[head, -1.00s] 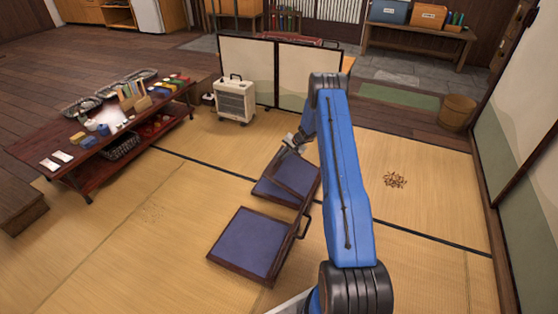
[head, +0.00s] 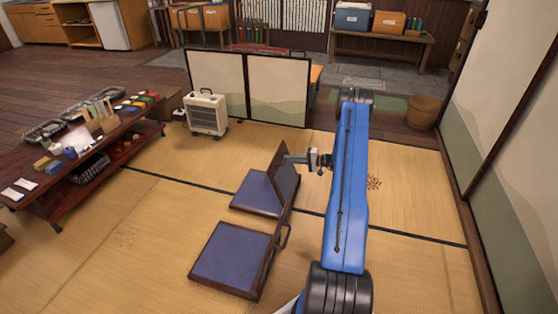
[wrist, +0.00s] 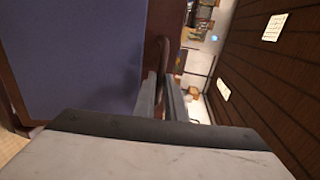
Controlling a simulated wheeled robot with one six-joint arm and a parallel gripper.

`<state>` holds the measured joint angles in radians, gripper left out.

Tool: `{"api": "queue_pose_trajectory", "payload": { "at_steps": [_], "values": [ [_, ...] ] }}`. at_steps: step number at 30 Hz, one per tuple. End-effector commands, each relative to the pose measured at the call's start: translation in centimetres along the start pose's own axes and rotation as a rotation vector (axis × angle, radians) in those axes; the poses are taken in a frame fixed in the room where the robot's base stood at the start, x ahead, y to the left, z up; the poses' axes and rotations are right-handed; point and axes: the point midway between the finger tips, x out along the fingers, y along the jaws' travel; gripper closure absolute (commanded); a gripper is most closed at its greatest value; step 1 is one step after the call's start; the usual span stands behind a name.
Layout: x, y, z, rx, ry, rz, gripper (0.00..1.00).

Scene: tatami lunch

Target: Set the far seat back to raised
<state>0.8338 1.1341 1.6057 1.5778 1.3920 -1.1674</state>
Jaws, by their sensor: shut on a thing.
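The far floor seat has a blue cushion (head: 256,192) and a dark-framed back (head: 288,175), which stands steeply up at the cushion's right side. My gripper (head: 290,159) reaches in from the right at the upper part of this back. In the wrist view my gripper's fingers (wrist: 163,97) are closed around a dark wooden bar (wrist: 164,55), which looks like the back's handle. A blue panel in a dark frame (wrist: 75,60) fills the left of that view; I cannot tell if it is cushion or back. The grip is partly hidden in the head view.
A near floor seat (head: 232,256) with its back up and a side handle stands closer to me. A white heater (head: 207,114) and folding screen (head: 278,90) stand behind. A low table (head: 60,190) with goods is left. Brown bits (head: 374,183) and a basket (head: 421,112) are right.

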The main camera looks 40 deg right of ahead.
Motion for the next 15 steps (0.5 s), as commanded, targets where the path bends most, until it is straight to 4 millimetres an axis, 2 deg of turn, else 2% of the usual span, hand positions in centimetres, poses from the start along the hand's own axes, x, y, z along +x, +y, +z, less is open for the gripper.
{"api": "queue_pose_trajectory", "payload": {
  "at_steps": [1,6,15],
  "values": [
    [-1.1,0.4,0.0,0.003,0.001,-0.036,1.00],
    [-4.2,1.0,0.1,0.003,0.000,-0.154,1.00],
    [-9.1,2.9,0.1,0.004,-0.001,-0.141,1.00]
  ]
}}
